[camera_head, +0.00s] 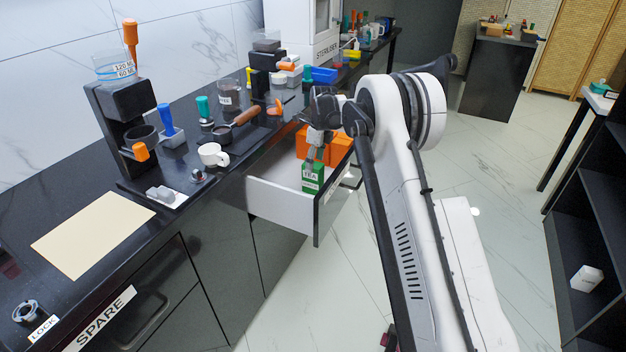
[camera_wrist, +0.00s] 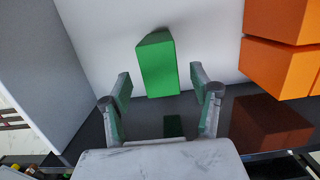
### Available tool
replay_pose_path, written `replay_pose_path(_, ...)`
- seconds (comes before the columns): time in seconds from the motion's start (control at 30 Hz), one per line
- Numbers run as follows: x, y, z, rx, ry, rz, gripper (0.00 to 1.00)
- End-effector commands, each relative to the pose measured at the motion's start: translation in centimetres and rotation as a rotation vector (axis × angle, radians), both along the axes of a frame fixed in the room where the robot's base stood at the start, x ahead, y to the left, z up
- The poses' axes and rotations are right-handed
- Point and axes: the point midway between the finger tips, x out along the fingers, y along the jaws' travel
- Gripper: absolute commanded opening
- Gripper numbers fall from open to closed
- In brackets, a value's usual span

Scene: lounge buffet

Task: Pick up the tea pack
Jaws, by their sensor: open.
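The tea pack is a green box with a white label (camera_head: 312,178), standing inside the open white-walled drawer. It also shows in the wrist view as a plain green block (camera_wrist: 157,66), upper centre. My gripper (camera_head: 317,152) points down into the drawer, just above the pack in the head view. In the wrist view my gripper (camera_wrist: 160,82) is open, with one finger on either side of the pack's line. No contact between fingers and pack is visible, and the exact gap cannot be told.
Orange boxes (camera_head: 323,147) stand in the same drawer beside the pack; they also show at right in the wrist view (camera_wrist: 281,62). The drawer's white side wall (camera_head: 279,205) and dark front (camera_head: 331,202) bound the space.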

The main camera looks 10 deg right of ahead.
Motion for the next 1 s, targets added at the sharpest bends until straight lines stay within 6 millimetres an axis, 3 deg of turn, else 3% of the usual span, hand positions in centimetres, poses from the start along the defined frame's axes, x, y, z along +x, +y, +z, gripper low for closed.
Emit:
replay_pose_path(0.33, 0.4, 0.5, -4.3, 0.000, 0.000, 0.001, 0.59)
replay_pose_path(0.63, 0.4, 0.6, -4.9, 0.000, 0.000, 0.001, 0.59)
replay_pose_path(1.0, 0.4, 0.5, -4.9, 0.000, 0.000, 0.000, 0.10)
